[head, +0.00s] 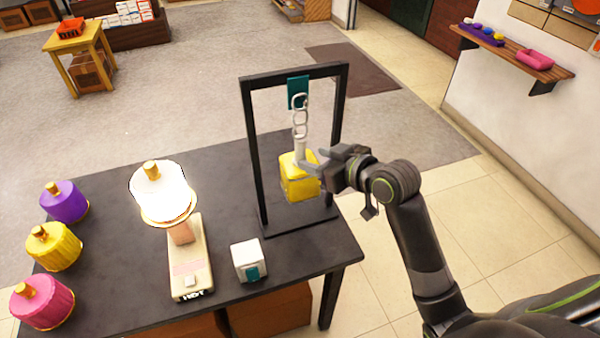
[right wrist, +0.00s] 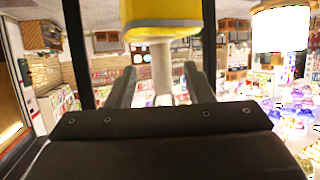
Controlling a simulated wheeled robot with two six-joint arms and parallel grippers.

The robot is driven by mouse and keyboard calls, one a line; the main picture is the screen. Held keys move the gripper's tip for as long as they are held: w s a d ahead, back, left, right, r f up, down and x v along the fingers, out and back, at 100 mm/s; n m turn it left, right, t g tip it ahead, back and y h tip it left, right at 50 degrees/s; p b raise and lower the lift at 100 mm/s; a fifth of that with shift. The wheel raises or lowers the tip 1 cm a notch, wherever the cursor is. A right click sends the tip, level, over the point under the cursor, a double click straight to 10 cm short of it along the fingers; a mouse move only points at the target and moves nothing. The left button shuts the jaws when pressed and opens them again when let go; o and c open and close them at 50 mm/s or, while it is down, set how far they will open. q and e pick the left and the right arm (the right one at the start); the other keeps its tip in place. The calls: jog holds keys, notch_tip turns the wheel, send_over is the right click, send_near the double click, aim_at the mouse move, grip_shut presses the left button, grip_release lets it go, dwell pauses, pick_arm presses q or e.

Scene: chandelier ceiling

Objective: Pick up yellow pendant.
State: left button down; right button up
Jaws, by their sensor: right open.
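A yellow, block-shaped pendant (head: 299,180) with a pale stem hangs from a chain (head: 300,115) in a black frame on the table. It also shows at the top of the right wrist view (right wrist: 165,12), where its stem points down in the picture. My right gripper (head: 313,162) is at the stem, just above the yellow body. Its fingers (right wrist: 160,85) are open, one on each side of the stem, with gaps visible. A second yellow item (head: 54,250), round with a gold top, stands at the table's left. My left gripper is out of view.
The black frame (head: 250,150) surrounds the hanging pendant. A glowing lamp (head: 163,190) stands on a beige base (head: 191,265) mid-table. A white cube (head: 248,260) sits near the front edge. Purple (head: 64,202) and pink (head: 41,302) round items stand at the left.

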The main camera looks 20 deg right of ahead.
aim_at(304, 154)
jog(key=shift+p+x, duration=0.75)
jog(key=shift+x, duration=2.35)
jog(key=shift+r, duration=0.2)
grip_shut()
jog(key=shift+a, duration=0.1)
